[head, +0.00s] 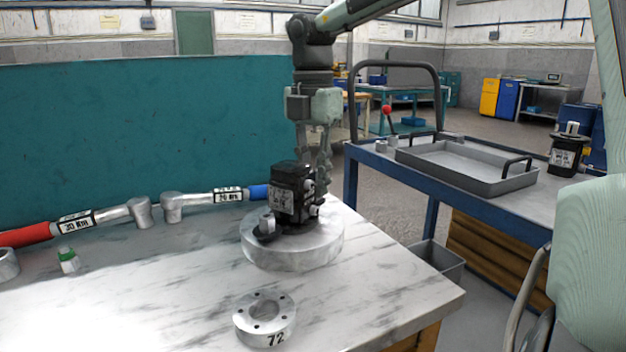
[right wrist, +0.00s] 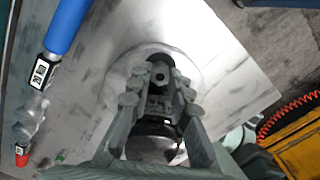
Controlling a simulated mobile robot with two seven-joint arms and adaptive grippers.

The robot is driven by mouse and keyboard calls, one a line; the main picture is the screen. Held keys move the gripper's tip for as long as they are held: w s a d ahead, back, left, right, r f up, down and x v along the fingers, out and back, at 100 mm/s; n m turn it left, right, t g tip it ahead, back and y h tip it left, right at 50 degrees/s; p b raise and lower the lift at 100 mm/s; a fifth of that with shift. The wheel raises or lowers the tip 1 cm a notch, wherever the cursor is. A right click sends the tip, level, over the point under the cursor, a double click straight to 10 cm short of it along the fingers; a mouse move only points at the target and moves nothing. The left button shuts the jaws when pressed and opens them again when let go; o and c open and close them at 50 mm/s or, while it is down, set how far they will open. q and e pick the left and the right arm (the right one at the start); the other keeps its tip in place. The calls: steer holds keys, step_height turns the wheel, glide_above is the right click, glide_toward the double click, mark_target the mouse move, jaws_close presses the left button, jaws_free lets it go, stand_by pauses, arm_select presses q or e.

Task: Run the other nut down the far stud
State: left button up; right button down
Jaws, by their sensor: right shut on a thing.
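A black hydraulic motor (head: 290,192) stands upright on a round silver base (head: 292,255) on the marble-topped bench. At its near side a metal nut (head: 267,222) sits on the dark flange. My right gripper (head: 321,188) reaches down from above on the far side of the motor. In the right wrist view the fingers of my right gripper (right wrist: 160,78) are closed in on a small grey nut (right wrist: 161,74). The far stud is hidden behind the motor and fingers, so I cannot tell how the nut sits on it. My left gripper does not show.
A silver ring marked 72 (head: 265,320) lies near the front of the bench. Red (head: 25,236) and blue-handled (head: 258,192) torque wrenches lie behind. A blue cart (head: 480,215) at right bears a grey tray (head: 465,167) and another black motor (head: 566,155).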

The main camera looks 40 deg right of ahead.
steer(key=shift+f+m+b, duration=0.1)
steer(key=shift+m+b, duration=0.3)
steer(key=shift+m, duration=0.4)
steer(key=m, duration=0.3)
steer(key=c, duration=1.6)
jaws_free()
steer(key=shift+c, duration=0.2)
